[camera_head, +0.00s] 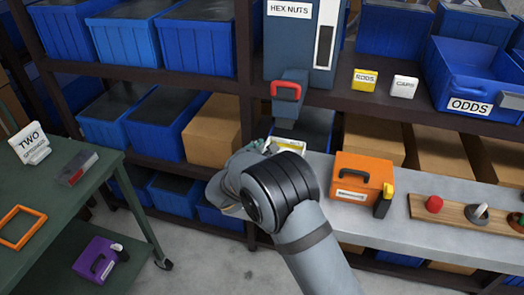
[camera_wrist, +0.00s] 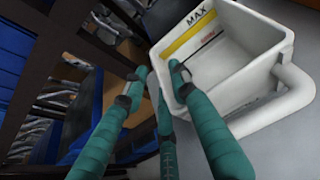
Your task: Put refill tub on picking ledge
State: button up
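The refill tub (camera_wrist: 255,85) is a white open tub in the wrist view, with a yellow stripe, the word MAX and a thick handle at its right. In the head view a small part of the tub (camera_head: 289,145) shows below the HEX NUTS hopper (camera_head: 288,40). My gripper (camera_wrist: 159,70) has teal fingers at the tub's near left wall, one outside and one over the inside. The fingertips are apart, and I see no firm clamp on the wall. A grey ledge (camera_head: 400,232) runs to the right.
An orange case (camera_head: 362,180) and a wooden board (camera_head: 465,213) with knobs stand on the ledge. The hopper's red handle (camera_head: 286,91) hangs just above my wrist. Blue bins fill the shelves. A green table (camera_head: 60,200) stands at the left.

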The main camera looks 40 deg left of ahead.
jog(key=shift+r+p, duration=0.25)
jog(key=shift+p, duration=0.05)
jog(key=b+v, duration=0.1)
jog(key=v, duration=1.1)
jog(key=shift+w+f, duration=0.1)
jog(key=shift+w, duration=0.05)
dwell(1.1)
jog(key=x, duration=1.1)
jog(key=shift+w+a+f+p, duration=0.1)
jog(key=shift+w+f+p, duration=0.1)
jog(key=shift+w+p, duration=0.15)
jog(key=r, duration=0.1)
jog(key=s+r, duration=0.1)
jog(key=r, duration=0.1)
jog(key=shift+r, duration=0.25)
